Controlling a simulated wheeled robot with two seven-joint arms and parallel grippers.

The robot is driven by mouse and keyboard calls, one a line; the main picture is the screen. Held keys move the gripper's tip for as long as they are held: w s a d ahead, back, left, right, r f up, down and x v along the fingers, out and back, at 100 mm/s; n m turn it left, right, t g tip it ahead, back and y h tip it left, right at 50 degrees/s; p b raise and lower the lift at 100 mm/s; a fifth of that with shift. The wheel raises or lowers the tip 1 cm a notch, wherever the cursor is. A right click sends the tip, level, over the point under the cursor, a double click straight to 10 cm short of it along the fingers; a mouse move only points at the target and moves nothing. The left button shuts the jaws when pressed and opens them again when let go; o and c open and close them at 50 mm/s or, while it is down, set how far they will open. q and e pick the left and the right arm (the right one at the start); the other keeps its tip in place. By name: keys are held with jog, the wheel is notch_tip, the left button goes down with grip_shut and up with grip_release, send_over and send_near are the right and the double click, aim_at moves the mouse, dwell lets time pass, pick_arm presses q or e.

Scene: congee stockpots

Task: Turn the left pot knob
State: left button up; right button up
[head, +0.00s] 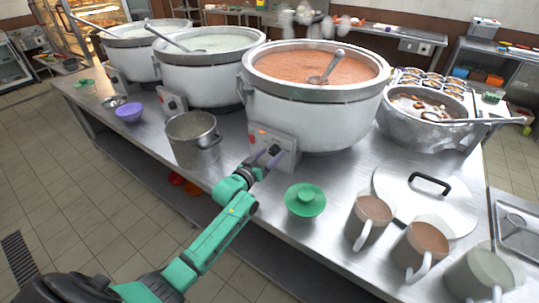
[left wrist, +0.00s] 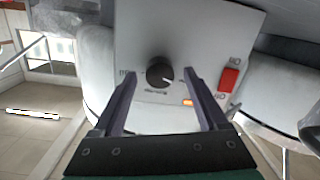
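My left gripper (head: 267,158) is at the control panel (head: 285,140) of the big white pot (head: 315,110) with reddish-brown congee. In the left wrist view, the gripper (left wrist: 162,80) is open, with its two dark fingers apart. A round black knob (left wrist: 160,71) with a pale pointer mark shows between the fingertips, with gaps on both sides. The panel also has a red switch (left wrist: 229,80) and an orange light (left wrist: 188,103). Two more white pots with pale congee, a middle one (head: 205,80) and a far-left one (head: 135,58), stand further left. My right gripper is not in view.
Several mugs and a big lid (head: 440,205) fill the counter's right side. A purple bowl (head: 129,113) is further left.

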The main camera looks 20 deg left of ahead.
pick_arm(q)
jog(key=shift+s, duration=0.1)
jog(key=s+a+r, duration=0.1)
jog(key=s+a, duration=0.1)
jog(key=s, duration=1.2)
jog(key=shift+a+r+b, duration=0.15)
jog(key=shift+a+b, duration=0.05)
jog(key=shift+b, duration=0.1)
